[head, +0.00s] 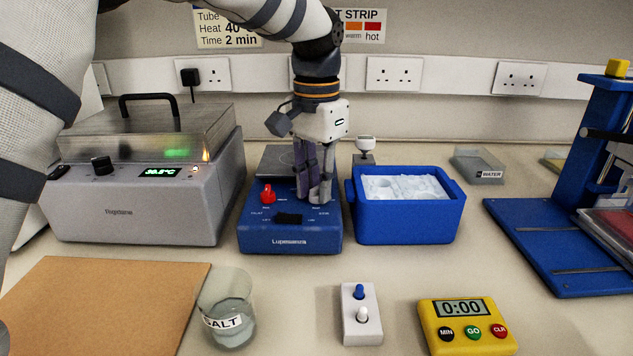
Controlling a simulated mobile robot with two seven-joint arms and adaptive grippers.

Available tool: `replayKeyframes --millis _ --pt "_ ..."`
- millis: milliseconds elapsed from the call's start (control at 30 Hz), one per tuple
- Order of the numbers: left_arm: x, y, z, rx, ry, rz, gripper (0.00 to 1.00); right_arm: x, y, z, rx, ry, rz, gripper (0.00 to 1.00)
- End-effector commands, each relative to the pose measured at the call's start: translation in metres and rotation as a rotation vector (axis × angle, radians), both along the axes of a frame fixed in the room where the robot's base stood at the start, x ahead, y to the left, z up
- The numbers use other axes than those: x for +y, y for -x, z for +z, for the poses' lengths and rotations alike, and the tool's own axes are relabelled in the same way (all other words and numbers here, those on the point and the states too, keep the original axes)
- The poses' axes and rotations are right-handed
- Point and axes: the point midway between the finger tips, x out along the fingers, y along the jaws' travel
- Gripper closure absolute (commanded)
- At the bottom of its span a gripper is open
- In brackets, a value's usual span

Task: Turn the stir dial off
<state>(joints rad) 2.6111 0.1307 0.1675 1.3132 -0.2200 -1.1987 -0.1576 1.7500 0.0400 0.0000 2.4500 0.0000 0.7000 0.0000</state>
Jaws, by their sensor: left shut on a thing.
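The blue hotplate stirrer (290,240) stands at the middle of the bench, with a grey top plate (275,160) at its back. A red dial (268,193) shows on the left of its sloped front panel. My left gripper (319,200) points down over the right part of that panel, where the stir dial sits. Its fingers are shut on the stir dial, which they hide, so its setting cannot be read. My right gripper is not in view.
A grey water bath (150,205) stands close on the left, and a blue ice box (408,225) close on the right. In front are a salt beaker (232,325), a small switch box (361,325) and a yellow timer (468,330). A blue stand (555,255) is far right.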

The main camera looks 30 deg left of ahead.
Motion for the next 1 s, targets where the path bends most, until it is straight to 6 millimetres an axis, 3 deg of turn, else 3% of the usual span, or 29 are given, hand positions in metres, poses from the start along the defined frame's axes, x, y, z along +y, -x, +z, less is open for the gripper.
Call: replayKeyframes --millis 600,1000 --pt "0.0007 -0.0003 -0.0001 -0.002 -0.002 0.540 1.00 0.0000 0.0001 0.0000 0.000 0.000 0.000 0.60" --pt "0.0005 -0.0001 -0.0003 -0.001 -0.002 0.724 1.00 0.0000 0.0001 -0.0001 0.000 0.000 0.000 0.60"
